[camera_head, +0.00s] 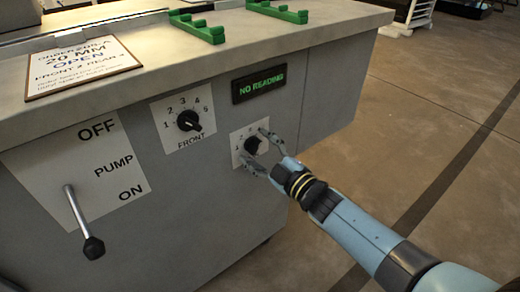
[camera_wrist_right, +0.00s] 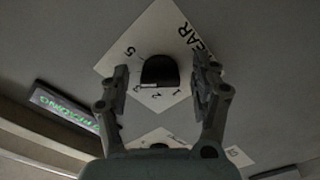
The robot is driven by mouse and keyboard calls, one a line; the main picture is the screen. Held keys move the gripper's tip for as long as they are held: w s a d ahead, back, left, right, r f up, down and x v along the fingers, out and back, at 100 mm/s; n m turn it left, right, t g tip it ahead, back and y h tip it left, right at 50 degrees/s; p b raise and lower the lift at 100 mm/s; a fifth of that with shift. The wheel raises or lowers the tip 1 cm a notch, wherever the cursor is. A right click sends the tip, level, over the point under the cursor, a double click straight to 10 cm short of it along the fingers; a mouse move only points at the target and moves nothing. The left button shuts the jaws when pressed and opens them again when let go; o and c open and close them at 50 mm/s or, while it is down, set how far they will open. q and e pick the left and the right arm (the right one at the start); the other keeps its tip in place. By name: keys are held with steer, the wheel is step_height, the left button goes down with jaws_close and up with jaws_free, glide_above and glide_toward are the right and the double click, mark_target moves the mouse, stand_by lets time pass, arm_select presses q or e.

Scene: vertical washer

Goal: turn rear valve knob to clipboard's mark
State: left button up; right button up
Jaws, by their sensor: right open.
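The rear valve knob (camera_head: 253,145) is black, on a white numbered plate (camera_head: 237,155) on the grey cabinet front. My right gripper (camera_head: 262,152) is open, its fingers on either side of the knob. In the right wrist view, the knob (camera_wrist_right: 159,71) sits between the open fingertips, with gaps visible on both sides. Its pointer is hard to read. The clipboard (camera_head: 80,68) lies on the counter at the left; it reads "20 MM OPEN" with a line for FRONT and REAR whose digits are unclear. My left gripper is not in view.
The front knob (camera_head: 188,120) is on its own plate to the left. A display (camera_head: 258,83) above reads "NO READING". The pump lever (camera_head: 82,222) juts out at the lower left, down towards ON. Green brackets (camera_head: 277,11) stand on the counter (camera_head: 225,62). Floor is clear at right.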

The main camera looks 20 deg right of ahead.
steer(key=v, duration=1.2)
